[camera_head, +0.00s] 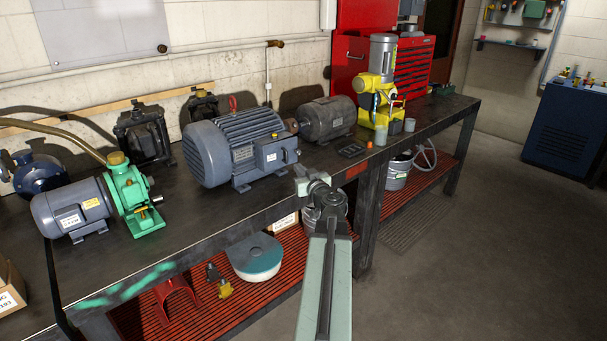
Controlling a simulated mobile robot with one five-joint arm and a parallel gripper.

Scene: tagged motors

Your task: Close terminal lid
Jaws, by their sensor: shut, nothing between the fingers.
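A large blue-grey finned motor (240,148) stands on the dark workbench. I cannot make out the lid's position at this size. My gripper (300,173) is shut and empty, at the end of my pale green arm. In the picture it is just right of and slightly below the terminal box, over the bench's front edge. I cannot tell the gap in depth, but no contact shows.
A smaller grey motor with a green pump (132,195) stands at left, and a dark grey motor (327,119) behind right. A yellow machine (378,90) is farther along. The red lower shelf (190,300) holds several items. Open floor (450,270) lies at right.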

